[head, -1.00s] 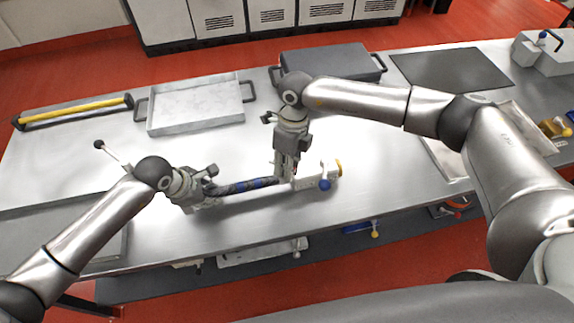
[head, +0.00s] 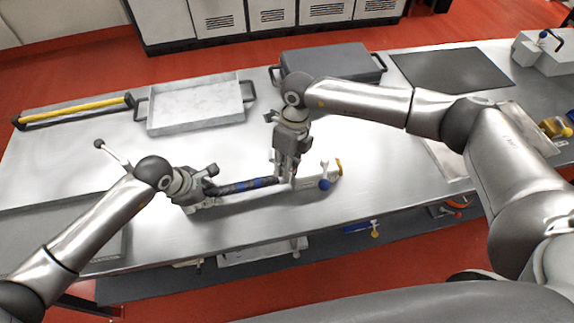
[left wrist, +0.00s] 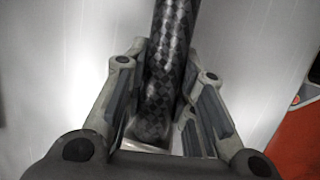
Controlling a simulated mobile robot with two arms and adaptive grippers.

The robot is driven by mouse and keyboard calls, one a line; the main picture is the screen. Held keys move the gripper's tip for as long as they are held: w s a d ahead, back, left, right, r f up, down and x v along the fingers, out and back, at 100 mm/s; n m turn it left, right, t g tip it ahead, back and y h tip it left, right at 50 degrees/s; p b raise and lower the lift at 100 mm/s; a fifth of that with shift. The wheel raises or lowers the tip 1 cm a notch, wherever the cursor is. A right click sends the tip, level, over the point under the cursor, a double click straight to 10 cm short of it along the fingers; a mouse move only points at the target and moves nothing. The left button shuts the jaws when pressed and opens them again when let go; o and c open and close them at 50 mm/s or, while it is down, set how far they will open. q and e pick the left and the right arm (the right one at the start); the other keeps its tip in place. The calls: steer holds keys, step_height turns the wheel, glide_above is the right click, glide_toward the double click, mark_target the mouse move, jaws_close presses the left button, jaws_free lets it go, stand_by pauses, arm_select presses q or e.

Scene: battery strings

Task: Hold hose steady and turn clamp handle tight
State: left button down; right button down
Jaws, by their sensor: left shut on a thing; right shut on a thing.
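The dark checkered hose (head: 235,187) with blue bands lies along the front part of the bench and also shows in the left wrist view (left wrist: 168,60). My left gripper (head: 204,196) is shut around its left end; in the left wrist view the fingers (left wrist: 165,105) stand on both sides of it. My right gripper (head: 286,180) points down at the hose's right end and is shut on the clamp handle there, which the fingers mostly hide. Right beside it is a pale fitting (head: 318,180) with a yellow end and a blue-balled lever (head: 324,184).
A grey open tray (head: 195,107) stands behind the hose, and a dark lidded case (head: 340,62) farther right. A yellow bar (head: 75,110) lies at the back left. A white lever with a dark ball (head: 115,156) stands by my left forearm. The bench front edge is close.

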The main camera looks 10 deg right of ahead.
steer(key=shift+s+a+m+t+y, duration=0.1)
steer(key=shift+a+m+t+y, duration=0.15)
steer(key=shift+m, duration=1.25)
steer(key=shift+a+m+t+y, duration=0.15)
steer(key=shift+a+m+t, duration=0.15)
steer(key=shift+m, duration=1.2)
stand_by(4.5)
steer(key=c, duration=1.5)
jaws_free()
